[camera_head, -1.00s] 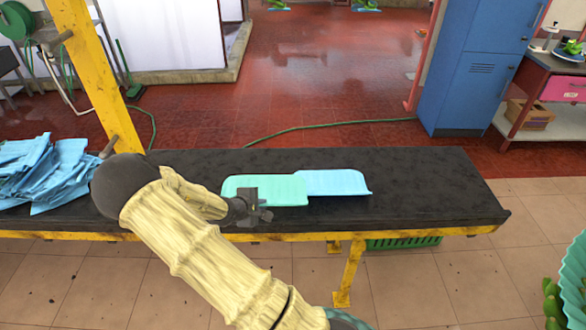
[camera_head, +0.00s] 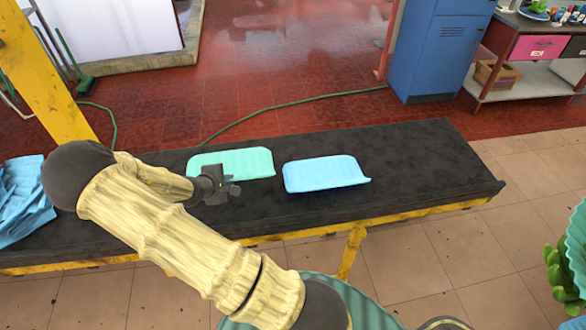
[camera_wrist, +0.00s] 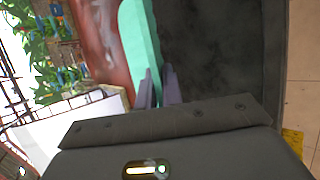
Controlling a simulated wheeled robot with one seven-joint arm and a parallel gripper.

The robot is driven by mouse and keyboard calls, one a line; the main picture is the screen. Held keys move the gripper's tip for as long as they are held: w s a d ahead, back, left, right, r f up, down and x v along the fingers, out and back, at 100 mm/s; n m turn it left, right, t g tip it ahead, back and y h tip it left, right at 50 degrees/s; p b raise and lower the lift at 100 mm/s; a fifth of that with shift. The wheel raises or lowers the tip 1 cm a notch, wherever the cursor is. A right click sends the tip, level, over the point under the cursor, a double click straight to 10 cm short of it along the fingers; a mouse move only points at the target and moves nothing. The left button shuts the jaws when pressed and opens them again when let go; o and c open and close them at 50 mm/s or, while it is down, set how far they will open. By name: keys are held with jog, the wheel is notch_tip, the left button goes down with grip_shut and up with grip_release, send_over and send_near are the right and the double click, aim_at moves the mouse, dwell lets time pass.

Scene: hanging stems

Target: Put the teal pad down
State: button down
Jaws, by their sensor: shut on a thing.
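The teal pad (camera_head: 236,162) is a pale green-teal, shallow ribbed sheet, above the black bench (camera_head: 420,165) in the head view. My gripper (camera_head: 222,190) is shut on the pad's near edge. In the wrist view the teal pad (camera_wrist: 141,42) runs up from between my two fingers (camera_wrist: 159,90). A gap of dark bench shows between it and the light blue pad (camera_head: 325,173) to its right. Whether the teal pad touches the bench or hangs just above it, I cannot tell.
A pile of blue sheets (camera_head: 24,205) lies at the bench's left end, beside a yellow post (camera_head: 50,75). The right part of the bench top is clear. A blue cabinet (camera_head: 445,50) and a green hose (camera_head: 290,107) are on the floor behind.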

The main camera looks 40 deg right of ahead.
send_over(235, 210)
notch_tip(235, 210, down, 6)
jog(key=shift+f, duration=0.15)
dwell(0.3)
jog(key=shift+s+f, duration=0.1)
jog(key=shift+f, duration=1.8)
jog(key=shift+f, duration=0.15)
jog(key=c, duration=1.5)
grip_release()
jog(key=shift+c, duration=0.2)
jog(key=shift+r, duration=0.25)
